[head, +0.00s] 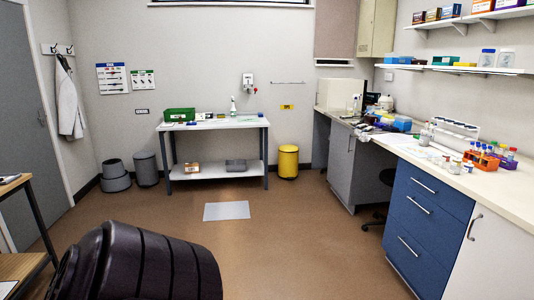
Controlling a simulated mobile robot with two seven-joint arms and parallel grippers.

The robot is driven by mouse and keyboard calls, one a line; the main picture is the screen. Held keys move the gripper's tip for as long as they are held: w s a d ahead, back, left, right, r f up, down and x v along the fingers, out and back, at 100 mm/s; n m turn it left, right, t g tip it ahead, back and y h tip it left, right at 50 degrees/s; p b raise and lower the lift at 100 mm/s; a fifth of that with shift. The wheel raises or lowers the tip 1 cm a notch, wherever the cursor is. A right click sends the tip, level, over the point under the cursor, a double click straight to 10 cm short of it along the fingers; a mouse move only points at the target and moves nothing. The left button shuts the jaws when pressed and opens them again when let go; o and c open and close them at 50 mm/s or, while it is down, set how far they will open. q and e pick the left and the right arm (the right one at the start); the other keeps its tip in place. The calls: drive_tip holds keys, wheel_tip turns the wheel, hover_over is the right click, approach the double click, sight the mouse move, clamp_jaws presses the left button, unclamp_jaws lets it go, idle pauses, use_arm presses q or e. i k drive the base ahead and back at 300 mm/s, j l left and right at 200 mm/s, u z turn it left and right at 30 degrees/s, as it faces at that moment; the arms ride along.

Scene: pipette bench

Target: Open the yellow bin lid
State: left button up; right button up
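The yellow bin (288,165) stands on the floor against the back wall, right of the white table and left of the grey cabinet. It is small and far off in the head view. Its lid (288,149) looks closed, though fine detail is too small to tell. A large dark ribbed part, which looks like a link of my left arm, fills the lower left of the view, far from the bin. No gripper fingers show in the view.
A white table (212,124) with a lower shelf stands left of the bin. Grey bins (146,168) stand farther left. A grey mat (227,211) lies on open brown floor. A long counter with blue drawers (425,225) lines the right, with a dark chair (380,194) tucked under it.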

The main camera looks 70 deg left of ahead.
sight(287, 148)
drive_tip(key=u, duration=2.15)
drive_tip(key=i, duration=6.05)
drive_tip(key=i+l+u, duration=0.15)
drive_tip(key=i, duration=0.25)
drive_tip(key=i+l+u, duration=0.2)
drive_tip(key=i, duration=0.2)
drive_tip(key=i+u, duration=0.15)
drive_tip(key=i, duration=0.2)
